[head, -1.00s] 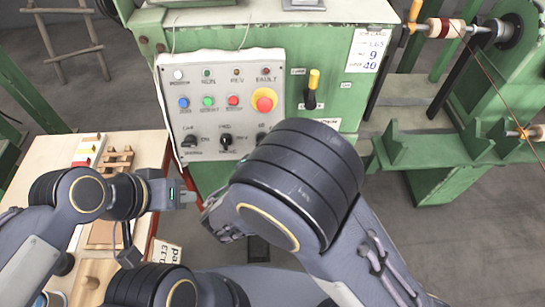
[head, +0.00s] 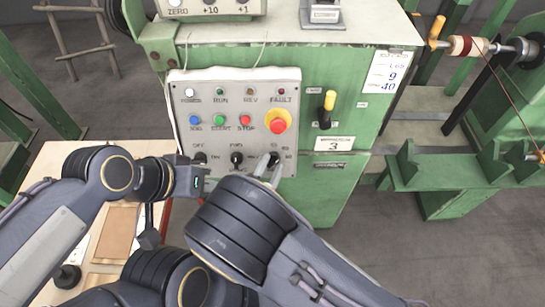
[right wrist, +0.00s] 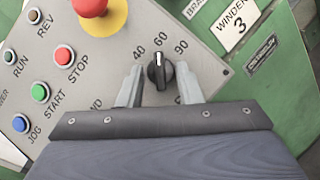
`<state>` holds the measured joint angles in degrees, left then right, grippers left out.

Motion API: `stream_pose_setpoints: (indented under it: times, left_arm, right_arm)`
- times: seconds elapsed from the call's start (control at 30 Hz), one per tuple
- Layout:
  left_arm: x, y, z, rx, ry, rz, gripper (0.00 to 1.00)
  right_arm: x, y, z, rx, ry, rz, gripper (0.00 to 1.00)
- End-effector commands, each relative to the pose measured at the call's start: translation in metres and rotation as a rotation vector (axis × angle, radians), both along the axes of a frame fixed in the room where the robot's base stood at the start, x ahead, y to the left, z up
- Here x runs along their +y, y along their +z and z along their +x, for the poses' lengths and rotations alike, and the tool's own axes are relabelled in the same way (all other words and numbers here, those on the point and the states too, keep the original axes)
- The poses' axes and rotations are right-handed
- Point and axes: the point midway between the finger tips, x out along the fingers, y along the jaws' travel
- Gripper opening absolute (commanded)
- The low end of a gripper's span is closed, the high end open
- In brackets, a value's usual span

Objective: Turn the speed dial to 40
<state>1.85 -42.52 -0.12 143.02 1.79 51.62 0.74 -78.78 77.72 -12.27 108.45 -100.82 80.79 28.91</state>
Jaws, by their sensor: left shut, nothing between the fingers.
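The speed dial (right wrist: 160,72) is a black knob with a white pointer line on the grey control panel (head: 287,98). In the right wrist view its pointer stands at about 60, with 40 to the left and 90 to the right. My right gripper (head: 269,170) is at the dial. In the right wrist view its fingers (right wrist: 158,86) are apart, one on each side of the knob, with gaps showing. My left gripper (head: 200,181) is shut and empty, just below the panel's lower left dial. In the head view the right fingers partly hide the speed dial.
The red emergency knob (head: 278,121) and several buttons are above the dials. A wooden table (head: 92,279) stands at lower left.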

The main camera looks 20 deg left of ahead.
Motion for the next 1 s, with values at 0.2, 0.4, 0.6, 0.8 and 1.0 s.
stream_pose_setpoints:
  times: [0.2,0.4,0.6,0.8,1.0]
  left_arm:
    - [0.000,0.000,0.000,0.000,0.000,0.000,0.00]
    - [0.000,0.000,0.000,0.000,0.000,0.000,0.00]
    - [0.000,0.000,0.000,0.000,0.000,0.000,0.00]
    - [0.000,-0.004,0.000,0.000,0.000,0.000,0.00]
    - [0.000,-0.016,0.000,0.000,0.000,0.000,0.00]
  right_arm:
    - [0.000,0.000,0.000,0.000,0.000,0.000,0.30]
    - [0.000,0.000,0.000,0.000,0.000,0.000,0.04]
    - [0.000,0.000,0.000,0.000,0.000,0.000,0.00]
    - [-0.001,-0.002,0.000,-0.006,0.008,-0.022,0.00]
    - [-0.002,-0.004,0.000,-0.031,0.042,-0.101,0.00]
